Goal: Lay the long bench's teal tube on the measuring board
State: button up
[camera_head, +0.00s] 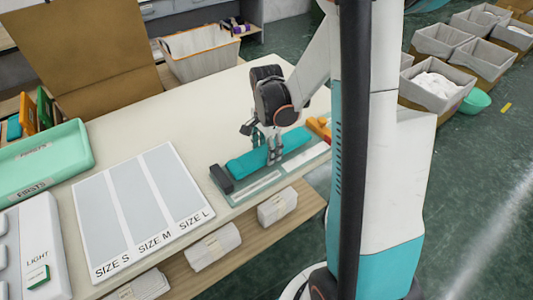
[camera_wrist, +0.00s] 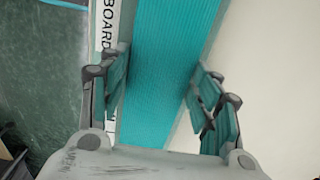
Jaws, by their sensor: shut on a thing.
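The teal tube (camera_head: 247,166) is a long, flat, ribbed knit piece. It lies along or just above the measuring board (camera_head: 262,186), near the table's front edge; I cannot tell whether it fully rests there. My gripper (camera_head: 272,158) points down and is shut across the tube's middle. In the wrist view the tube (camera_wrist: 170,60) runs between my fingers (camera_wrist: 162,100). The board's pale strip with the letters "BOARD" (camera_wrist: 107,30) shows along the tube's left side. The board has a dark block at its left end and orange at its right end.
A size chart (camera_head: 140,205) marked S, M and L lies left of the board. A green "FIRSTS" tray (camera_head: 45,160) and a white "LIGHT" unit (camera_head: 35,245) stand further left. Rolled white pieces (camera_head: 212,247) sit on a lower shelf. Grey bins (camera_head: 437,85) stand on the floor at right.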

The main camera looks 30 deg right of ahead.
aim_at(266, 151)
jog(key=shift+f, duration=0.75)
jog(key=shift+f, duration=0.1)
jog(key=o, duration=0.9)
notch_tip(266, 151, up, 12)
jog(key=p, duration=0.4)
